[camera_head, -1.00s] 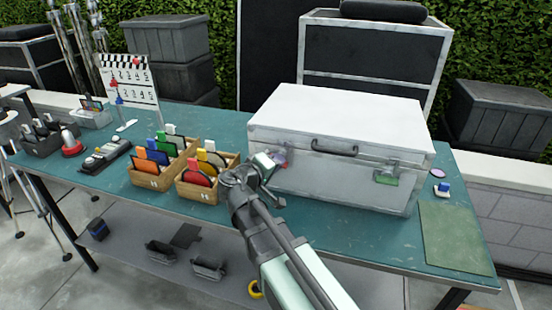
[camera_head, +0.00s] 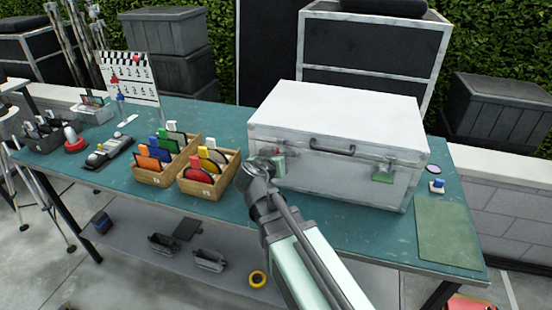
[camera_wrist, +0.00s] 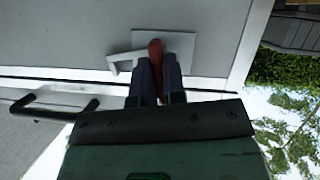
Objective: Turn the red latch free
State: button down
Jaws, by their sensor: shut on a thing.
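A silver case (camera_head: 340,115) with a closed lid stands on the table. Its red latch (camera_wrist: 155,47) is on the front face, left of the black handle in the head view. My gripper (camera_wrist: 156,78) has its two dark fingers on either side of the red latch, shut on it. The latch lever points down toward the gripper in the wrist view, over a light plate (camera_wrist: 180,45). In the head view my gripper (camera_head: 276,163) hides much of the latch.
The black handle (camera_head: 332,147) sticks out between the latches. Two wooden boxes of coloured cards, the nearer one (camera_head: 208,187) close to my arm, stand left of the case. A green mat (camera_head: 449,233) lies to the right. The table (camera_head: 350,222) is bare in front of the case.

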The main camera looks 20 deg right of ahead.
jog(key=shift+s+m+t+y, duration=0.1)
jog(key=shift+m+t+y, duration=0.2)
jog(key=shift+m+y, duration=0.4)
jog(key=c, duration=1.2)
grip_release()
notch_tip(320, 180, up, 20)
jog(key=p, duration=2)
